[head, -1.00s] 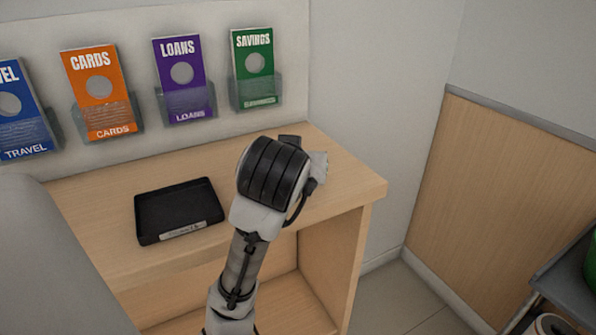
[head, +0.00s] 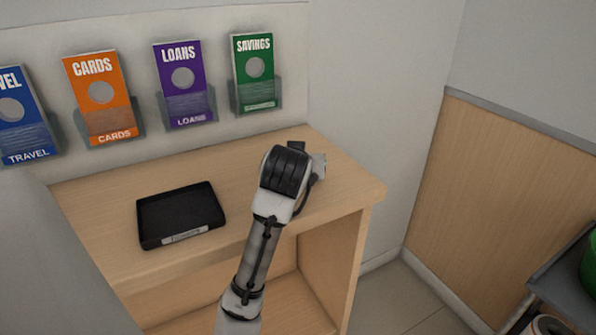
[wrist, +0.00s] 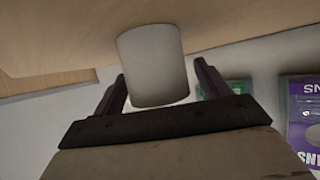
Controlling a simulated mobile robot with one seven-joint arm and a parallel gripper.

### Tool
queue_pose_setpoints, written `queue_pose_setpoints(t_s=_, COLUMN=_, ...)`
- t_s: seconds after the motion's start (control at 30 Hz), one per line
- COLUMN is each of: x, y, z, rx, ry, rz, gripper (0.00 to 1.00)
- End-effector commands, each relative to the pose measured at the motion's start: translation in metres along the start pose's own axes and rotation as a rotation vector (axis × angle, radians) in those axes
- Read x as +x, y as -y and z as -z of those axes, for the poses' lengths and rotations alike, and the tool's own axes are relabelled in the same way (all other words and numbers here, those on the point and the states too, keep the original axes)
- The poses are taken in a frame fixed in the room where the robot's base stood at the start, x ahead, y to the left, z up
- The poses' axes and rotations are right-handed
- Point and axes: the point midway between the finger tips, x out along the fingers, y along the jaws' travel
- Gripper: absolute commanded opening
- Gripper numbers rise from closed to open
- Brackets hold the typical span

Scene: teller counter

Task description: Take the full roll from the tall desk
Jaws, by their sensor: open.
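A plain white roll (wrist: 153,65) stands against the pale wood top of the tall desk (wrist: 60,30) in the wrist view, which appears upside down. My gripper (wrist: 160,72) is open, with one dark finger on each side of the roll's near end. Small gaps show between the fingers and the roll; I cannot tell how deep it sits between them. In the head view my arm reaches over the right part of the desk (head: 120,195), and the roll and fingertips are hidden behind it.
A black tray (head: 180,212) with a label lies on the desk, left of my arm. Brochure holders, including orange CARDS (head: 98,95) and green SAVINGS (head: 255,70), hang on the wall behind. A dark shelf with a green item (head: 590,270) is at the far right.

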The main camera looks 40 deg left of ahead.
Motion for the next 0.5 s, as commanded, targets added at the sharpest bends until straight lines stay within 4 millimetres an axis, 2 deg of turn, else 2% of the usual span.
queue_pose_setpoints(t_s=0.1, x=-0.0003, y=0.0001, z=0.0000, rx=0.000, ry=0.000, rz=0.000, gripper=0.73)
queue_pose_setpoints(t_s=0.4, x=-0.0006, y=0.0000, z=0.0002, rx=0.000, ry=-0.001, rz=0.000, gripper=0.34)
queue_pose_setpoints(t_s=0.47, x=-0.0006, y=0.0000, z=0.0002, rx=0.000, ry=-0.001, rz=0.000, gripper=0.26)
queue_pose_setpoints(t_s=0.5, x=-0.0008, y=0.0001, z=0.0004, rx=0.000, ry=-0.002, rz=0.000, gripper=0.25)
